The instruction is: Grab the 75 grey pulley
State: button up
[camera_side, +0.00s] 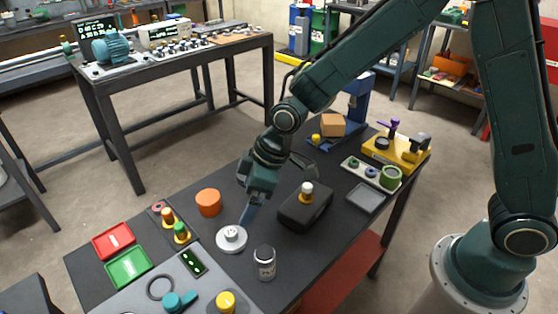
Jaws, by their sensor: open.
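The grey pulley (231,240) is a light grey flanged disc with a raised hub on top. It sits flat on the dark table near the middle, and a small dark mark that looks like 75 shows on its hub. My gripper (248,214) points down just above and to the right of the pulley. One finger shows near the pulley's rim; the other is hidden or hard to make out. The gripper is open and nothing is seen in it. Whether the finger touches the pulley cannot be told.
An orange cylinder (208,203) stands to the left. Red (113,240) and green (128,268) trays and a control panel (203,283) fill the left end.

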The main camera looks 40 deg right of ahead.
send_near(231, 231)
jog(key=shift+x, duration=2.5)
jog(key=shift+x, duration=2.6)
jog(key=shift+s, duration=0.15)
jog(key=c, duration=1.2)
jog(key=shift+o, duration=0.2)
jog(key=shift+r, duration=0.2)
notch_tip(231, 231, up, 20)
jog(key=shift+f, duration=0.15)
